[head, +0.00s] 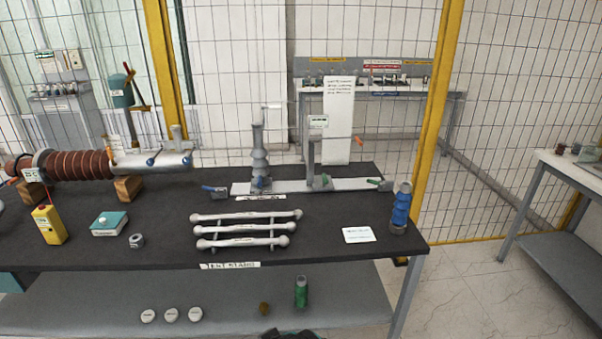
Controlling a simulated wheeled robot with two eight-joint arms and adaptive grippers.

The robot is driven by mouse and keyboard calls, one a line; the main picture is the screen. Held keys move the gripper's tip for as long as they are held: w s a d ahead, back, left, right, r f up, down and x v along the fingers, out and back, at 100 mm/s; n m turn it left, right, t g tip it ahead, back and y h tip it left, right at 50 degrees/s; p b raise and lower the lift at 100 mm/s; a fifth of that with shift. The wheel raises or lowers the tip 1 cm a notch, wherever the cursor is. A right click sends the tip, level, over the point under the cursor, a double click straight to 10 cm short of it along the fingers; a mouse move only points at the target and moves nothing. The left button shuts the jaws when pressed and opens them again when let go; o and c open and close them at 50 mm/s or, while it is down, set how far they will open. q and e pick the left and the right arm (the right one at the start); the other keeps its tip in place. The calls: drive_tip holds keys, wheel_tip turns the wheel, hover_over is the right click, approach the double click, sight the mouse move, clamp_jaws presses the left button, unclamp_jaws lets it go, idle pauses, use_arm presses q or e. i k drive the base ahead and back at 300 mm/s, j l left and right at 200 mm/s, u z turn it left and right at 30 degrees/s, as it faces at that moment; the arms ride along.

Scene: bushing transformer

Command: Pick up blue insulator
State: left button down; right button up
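The blue insulator (401,207) stands upright near the right end of the dark test-stand table (330,256). It has blue ribs with a grey top and a grey base. A small white card (359,235) lies just left of it. A dark shape at the bottom edge of the head view, near the middle, may be part of one of my arms, but it is too cut off to tell. Neither gripper can be made out, and nothing touches the insulator.
Three grey-white rods (246,229) lie mid-table. Behind them is a grey fixture (305,186) with an upright insulator. A brown ribbed bushing (78,164) lies at left, near a yellow device (49,225). A green insulator (301,292) stands on the lower shelf (240,311). Floor is clear at right.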

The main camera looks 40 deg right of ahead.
sight(401, 204)
drive_tip(key=i+z, duration=0.1)
drive_tip(key=z, duration=0.3)
drive_tip(key=j+z, duration=0.15)
drive_tip(key=z, duration=0.25)
drive_tip(key=i+j+z, duration=0.1)
drive_tip(key=z, duration=0.3)
drive_tip(key=j+z, duration=0.1)
drive_tip(key=z, duration=0.3)
drive_tip(key=l+z, duration=0.3)
drive_tip(key=z, duration=0.15)
drive_tip(key=i+j+z, duration=0.2)
drive_tip(key=j, duration=0.2)
drive_tip(key=i, duration=0.05)
